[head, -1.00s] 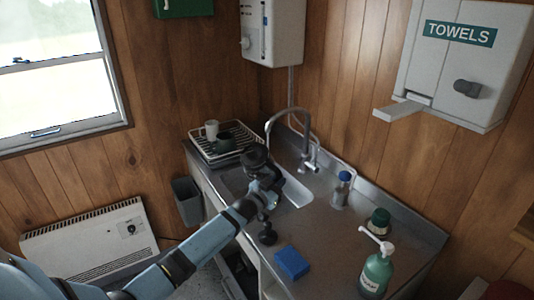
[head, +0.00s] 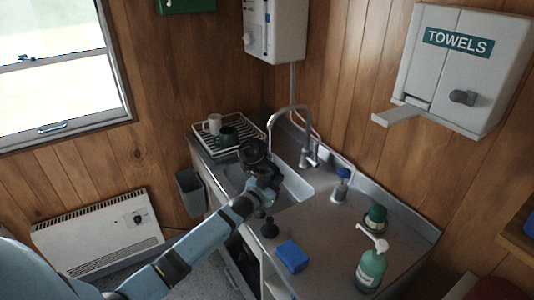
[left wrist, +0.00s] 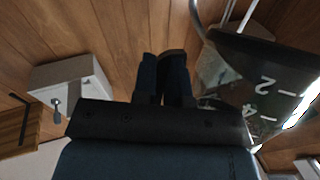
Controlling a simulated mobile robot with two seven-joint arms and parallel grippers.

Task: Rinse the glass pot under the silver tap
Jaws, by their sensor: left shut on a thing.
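The glass pot (head: 254,151) has a dark top in the head view and hangs over the left part of the sink (head: 296,188), left of the tap. I cannot see water running. My right gripper is not in view.
A dish rack (head: 222,150) with mugs stands behind the pot. A blue sponge (head: 292,257), a small black plunger-like thing (head: 269,229), a blue-capped bottle (head: 342,184), a green-lidded jar (head: 375,219) and a soap bottle (head: 371,267) stand on the counter. A towel dispenser (head: 460,60) hangs at right.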

